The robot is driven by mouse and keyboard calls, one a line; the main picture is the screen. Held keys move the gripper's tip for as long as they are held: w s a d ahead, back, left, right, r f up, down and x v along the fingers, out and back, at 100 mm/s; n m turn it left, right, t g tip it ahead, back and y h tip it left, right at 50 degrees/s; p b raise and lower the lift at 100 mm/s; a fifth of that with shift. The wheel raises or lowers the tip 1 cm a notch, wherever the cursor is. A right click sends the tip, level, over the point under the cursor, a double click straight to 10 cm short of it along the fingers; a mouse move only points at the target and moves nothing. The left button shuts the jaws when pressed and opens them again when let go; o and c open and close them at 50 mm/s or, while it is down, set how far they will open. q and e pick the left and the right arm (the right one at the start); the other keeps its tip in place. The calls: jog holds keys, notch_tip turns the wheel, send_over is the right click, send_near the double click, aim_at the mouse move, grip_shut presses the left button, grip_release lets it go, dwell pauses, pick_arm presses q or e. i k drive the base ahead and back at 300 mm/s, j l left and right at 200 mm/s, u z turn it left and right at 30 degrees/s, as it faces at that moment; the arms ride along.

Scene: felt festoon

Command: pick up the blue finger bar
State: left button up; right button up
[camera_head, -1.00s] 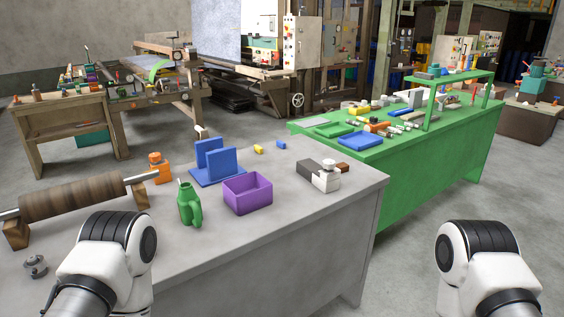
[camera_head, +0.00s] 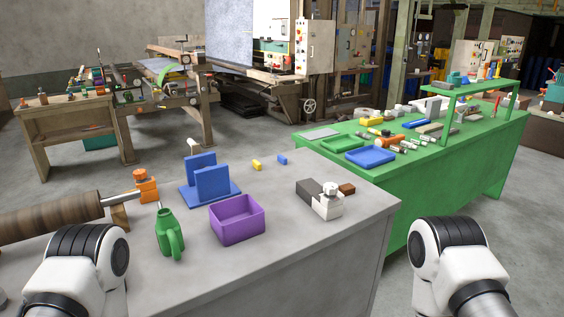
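A small blue block (camera_head: 282,159) lies near the back edge of the grey table (camera_head: 330,250), to the right of a small yellow block (camera_head: 257,165). It may be the blue finger bar; it is too small to be sure. A larger blue piece with two upright plates (camera_head: 212,183) stands to its left on the same table. Neither gripper is in view. Only rounded white and black parts of my two arms show at the lower left and lower right, well apart from the blue block.
The grey table also holds a purple open box (camera_head: 237,220), a green can (camera_head: 168,235), an orange block (camera_head: 146,187), a roller (camera_head: 45,217) and a grey-white device (camera_head: 325,200). A crowded green table (camera_head: 430,180) stands behind to the right.

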aim_at(281, 159)
jog(key=i+l, duration=0.15)
jog(key=l, duration=0.15)
jog(key=i+l, duration=0.1)
jog(key=l, duration=0.25)
jog(key=i+l+u, duration=0.1)
jog(key=l, duration=0.2)
jog(key=i+l, duration=0.15)
jog(key=l, duration=0.2)
jog(key=i+l, duration=0.15)
jog(key=l, duration=0.15)
jog(key=u, duration=0.05)
